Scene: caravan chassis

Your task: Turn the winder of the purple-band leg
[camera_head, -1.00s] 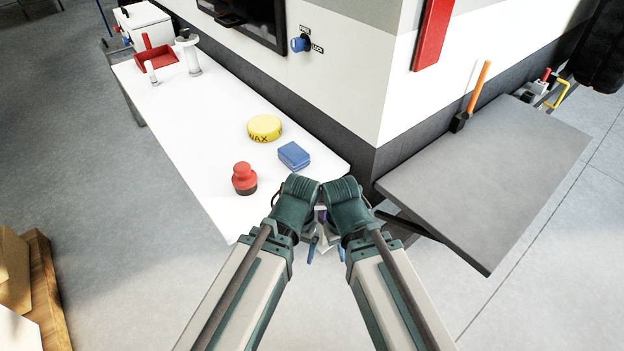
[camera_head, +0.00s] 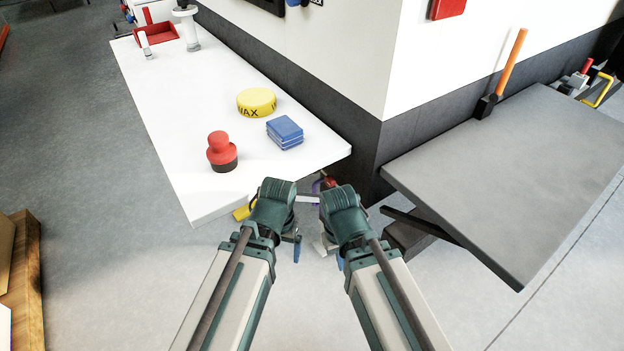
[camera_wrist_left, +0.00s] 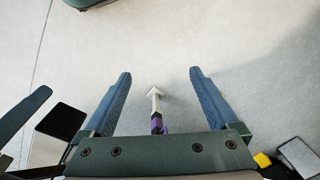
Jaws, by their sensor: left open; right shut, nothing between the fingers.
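The purple-band leg (camera_wrist_left: 157,124) shows in the left wrist view as a pale shaft with a pointed end and a purple part near the gripper's base. It lies between the open fingers of my left gripper (camera_wrist_left: 160,78), apart from both. I cannot make out the winder clearly. My left gripper (camera_head: 297,248) is mostly hidden by its wrist in the head view. My right gripper (camera_head: 340,262) is shut and empty, largely hidden behind its wrist.
A white table (camera_head: 190,205) at left holds a red-topped object (camera_head: 221,152), a yellow wax tin (camera_head: 257,102) and a blue box (camera_head: 285,132). A grey shelf (camera_head: 520,180) juts out at right. A yellow piece (camera_head: 242,212) shows under the table edge. Open floor lies in front.

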